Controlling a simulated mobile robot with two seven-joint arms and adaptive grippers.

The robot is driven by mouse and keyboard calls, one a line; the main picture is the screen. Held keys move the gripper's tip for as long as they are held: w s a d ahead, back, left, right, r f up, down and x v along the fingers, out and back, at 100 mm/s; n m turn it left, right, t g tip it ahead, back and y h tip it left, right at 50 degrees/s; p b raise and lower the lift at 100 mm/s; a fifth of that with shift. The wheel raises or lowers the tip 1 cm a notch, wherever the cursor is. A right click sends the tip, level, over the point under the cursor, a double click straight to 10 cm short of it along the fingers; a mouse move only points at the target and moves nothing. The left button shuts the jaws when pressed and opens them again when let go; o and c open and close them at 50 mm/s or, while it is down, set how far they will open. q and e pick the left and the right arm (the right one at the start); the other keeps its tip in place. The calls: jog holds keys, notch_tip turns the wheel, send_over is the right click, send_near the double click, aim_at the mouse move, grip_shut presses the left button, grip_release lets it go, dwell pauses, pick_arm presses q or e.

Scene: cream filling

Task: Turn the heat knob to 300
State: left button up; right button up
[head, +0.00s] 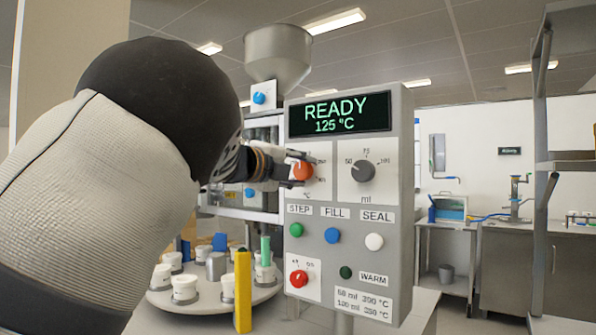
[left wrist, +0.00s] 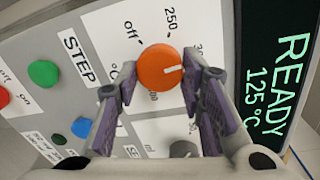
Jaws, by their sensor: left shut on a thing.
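The heat knob (head: 303,170) is orange, on the °C plate at the upper left of the grey control panel (head: 408,225). The knob (left wrist: 158,66) also shows in the left wrist view, with a white mark pointing right in that picture. Labels "off" and "250" are readable around it; others are partly hidden by a finger. My left gripper (head: 295,169) is shut on the knob, one finger on either side. The display (head: 340,114) reads READY, 125 °C. My right gripper is not in view.
A grey ml knob (head: 363,171) sits right of the heat knob. Green (head: 296,230), blue (head: 332,235) and white (head: 374,241) buttons sit below, with a red knob (head: 299,278) lower still. A turntable with white cups (head: 184,288) stands left of the panel.

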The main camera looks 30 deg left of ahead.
pick_arm(q)
jog(key=shift+r+m, duration=0.1)
jog(key=shift+m, duration=0.6)
jog(key=o, duration=1.1)
jog(key=shift+o, duration=0.2)
jog(key=shift+s, duration=0.1)
jog(key=s, duration=1.1)
jog(key=shift+s+a+r, duration=0.25)
jog(key=shift+s+r, duration=0.1)
jog(key=shift+s, duration=0.05)
